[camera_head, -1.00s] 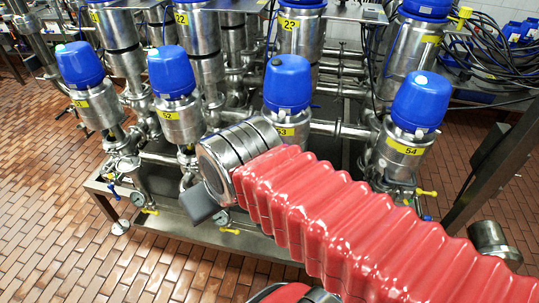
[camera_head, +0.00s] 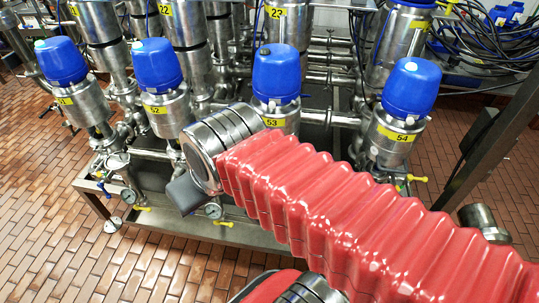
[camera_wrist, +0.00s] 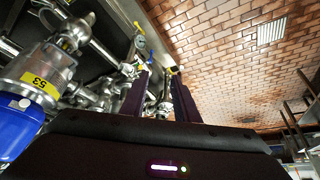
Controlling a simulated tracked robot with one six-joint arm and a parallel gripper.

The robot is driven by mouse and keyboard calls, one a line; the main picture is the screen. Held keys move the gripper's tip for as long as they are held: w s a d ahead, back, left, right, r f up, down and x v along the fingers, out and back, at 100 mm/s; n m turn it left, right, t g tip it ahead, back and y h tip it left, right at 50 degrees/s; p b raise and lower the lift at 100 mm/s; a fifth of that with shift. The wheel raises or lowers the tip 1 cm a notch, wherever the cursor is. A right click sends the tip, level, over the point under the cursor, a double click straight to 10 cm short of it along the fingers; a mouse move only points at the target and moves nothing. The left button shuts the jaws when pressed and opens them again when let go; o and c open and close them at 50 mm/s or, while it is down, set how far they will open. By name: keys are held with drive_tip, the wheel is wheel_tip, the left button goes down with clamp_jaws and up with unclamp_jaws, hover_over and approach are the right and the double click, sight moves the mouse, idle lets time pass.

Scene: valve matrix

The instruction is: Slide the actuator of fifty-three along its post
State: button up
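The valve labelled 53 has a blue domed cap (camera_head: 277,74) over a steel body with a yellow label (camera_head: 272,122). In the head view it stands just behind my wrist, which hides its lower part. In the wrist view its yellow label (camera_wrist: 40,83) and blue cap (camera_wrist: 18,120) lie at the left edge, beside my gripper. My gripper (camera_wrist: 158,82) has two dark fingers standing apart with a gap between them. Nothing is held, and pipework shows beyond the gap. In the head view my gripper (camera_head: 184,194) is a dark shape pointing down-left, its fingers not clear.
Valve 52 (camera_head: 165,110) stands to the left of 53 and valve 54 (camera_head: 400,120) to the right. More valves and pipes stand behind. A steel frame (camera_head: 240,232) with gauges and yellow handles runs along the front. The tiled floor (camera_head: 60,250) at left is open.

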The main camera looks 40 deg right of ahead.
drive_tip(key=w+d+f+m+g+y, duration=0.2)
drive_tip(key=d+f+m+y, duration=0.5)
drive_tip(key=d+f+m, duration=0.35)
drive_tip(key=s+d+f+m+t+h, duration=0.1)
drive_tip(key=d+m+t, duration=0.4)
drive_tip(key=d, duration=0.5)
drive_tip(key=s+d+f+m+t+h, duration=0.1)
drive_tip(key=s+d+m+t, duration=0.2)
drive_tip(key=d, duration=0.8)
drive_tip(key=m+t, duration=0.2)
drive_tip(key=t, duration=0.1)
drive_tip(key=shift+f, duration=0.15)
drive_tip(key=shift+x, duration=6.8)
drive_tip(key=shift+a, duration=0.1)
drive_tip(key=shift+c, duration=0.7)
clamp_jaws()
